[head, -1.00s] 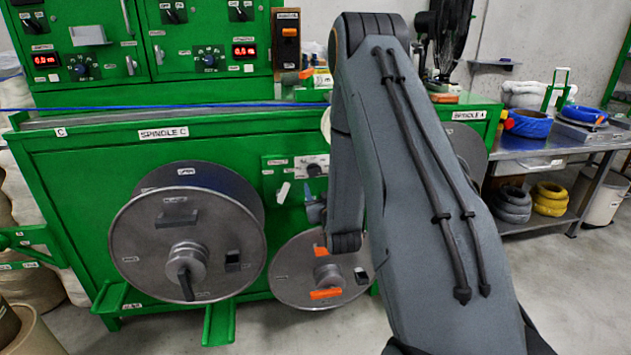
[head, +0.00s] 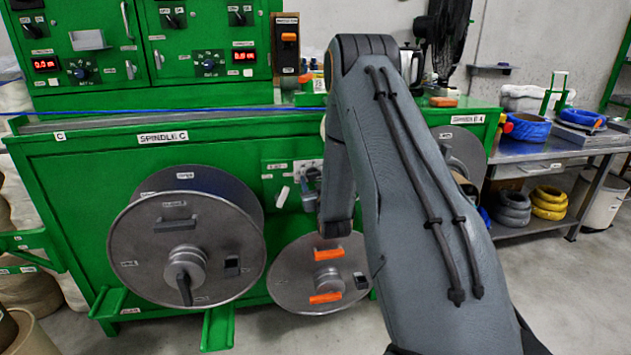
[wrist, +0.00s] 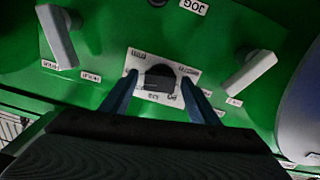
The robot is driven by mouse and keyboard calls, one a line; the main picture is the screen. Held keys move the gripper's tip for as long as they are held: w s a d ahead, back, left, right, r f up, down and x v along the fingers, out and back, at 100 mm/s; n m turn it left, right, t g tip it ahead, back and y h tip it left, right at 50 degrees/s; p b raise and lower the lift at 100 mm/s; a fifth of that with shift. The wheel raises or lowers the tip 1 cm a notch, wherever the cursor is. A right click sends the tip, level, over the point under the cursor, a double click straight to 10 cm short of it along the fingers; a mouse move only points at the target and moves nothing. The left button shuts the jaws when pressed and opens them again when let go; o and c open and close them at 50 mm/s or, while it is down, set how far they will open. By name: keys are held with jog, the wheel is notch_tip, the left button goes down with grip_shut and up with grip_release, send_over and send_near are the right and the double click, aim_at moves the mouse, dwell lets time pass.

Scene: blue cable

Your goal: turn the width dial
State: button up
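A black dial (wrist: 160,77) sits on a white plate with small markings on the green panel in the wrist view; its lettering is too blurred to read. My gripper (wrist: 159,84) is open, with one blue finger on each side of the dial and a gap showing on both sides. In the head view my gripper (head: 309,180) is in front of the small panel under the green bench top. It hides the dial there; part of the white plate (head: 304,164) still shows.
In the head view a large grey spool (head: 140,240) is at left and a smaller reel (head: 290,280) with orange handles is below.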

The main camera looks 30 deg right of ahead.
jog(key=c, duration=0.9)
jog(key=shift+n, duration=0.3)
jog(key=n, duration=0.3)
jog(key=shift+r+n, duration=0.1)
jog(key=shift+n, duration=0.3)
jog(key=n, duration=0.3)
jog(key=shift+n, duration=0.3)
jog(key=n, duration=0.4)
jog(key=shift+b, duration=0.35)
jog(key=shift+n, duration=1.8)
